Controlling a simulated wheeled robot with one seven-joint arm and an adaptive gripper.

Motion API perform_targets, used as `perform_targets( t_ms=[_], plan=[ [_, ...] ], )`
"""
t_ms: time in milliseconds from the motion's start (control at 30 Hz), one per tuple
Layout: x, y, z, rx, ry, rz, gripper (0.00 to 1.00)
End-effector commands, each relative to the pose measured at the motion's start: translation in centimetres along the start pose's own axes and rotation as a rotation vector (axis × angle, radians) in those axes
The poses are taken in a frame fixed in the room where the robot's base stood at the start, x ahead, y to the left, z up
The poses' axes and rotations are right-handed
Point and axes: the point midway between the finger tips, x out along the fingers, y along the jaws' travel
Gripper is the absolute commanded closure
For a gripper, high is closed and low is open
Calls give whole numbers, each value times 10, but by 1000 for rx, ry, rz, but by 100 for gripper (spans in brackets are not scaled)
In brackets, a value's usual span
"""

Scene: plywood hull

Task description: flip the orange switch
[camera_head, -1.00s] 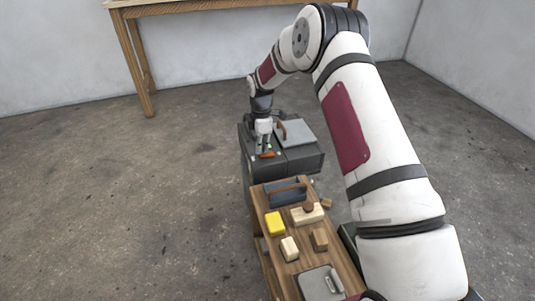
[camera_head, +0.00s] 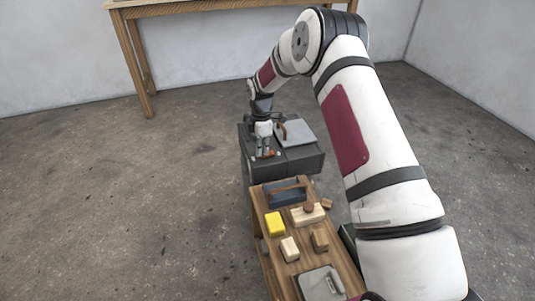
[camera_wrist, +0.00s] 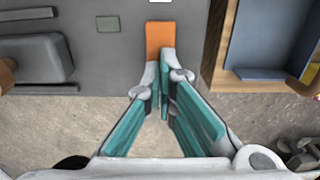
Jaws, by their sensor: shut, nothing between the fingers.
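The orange switch (camera_wrist: 160,36) is an upright orange rectangle on the dark grey box top in the wrist view. In the head view the orange switch (camera_head: 268,155) is a small patch at my gripper's tips. My gripper (camera_wrist: 160,70) is shut and empty, with its fingertips at the switch's lower end, overlapping it in the picture. Whether they press on it cannot be told. In the head view my gripper (camera_head: 265,150) points down at the box's front left. A dull green square (camera_wrist: 108,24) lies beside the switch.
The grey box (camera_head: 305,160) also bears a lighter grey lid (camera_head: 296,134) with a brown handle. A wooden bench (camera_head: 262,208) in front holds a yellow block (camera_head: 275,224), several wooden blocks and a blue-grey tray (camera_head: 285,198). Open floor lies left.

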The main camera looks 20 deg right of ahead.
Motion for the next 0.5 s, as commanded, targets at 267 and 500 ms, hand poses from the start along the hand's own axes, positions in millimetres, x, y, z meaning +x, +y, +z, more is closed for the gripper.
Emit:
perform_targets(
  t_ms=[267, 500],
  plan=[
    [-2, 0, 0, 0, 0, -1, 100],
    [-19, 0, 0, 0, 0, 0, 100]
  ],
)
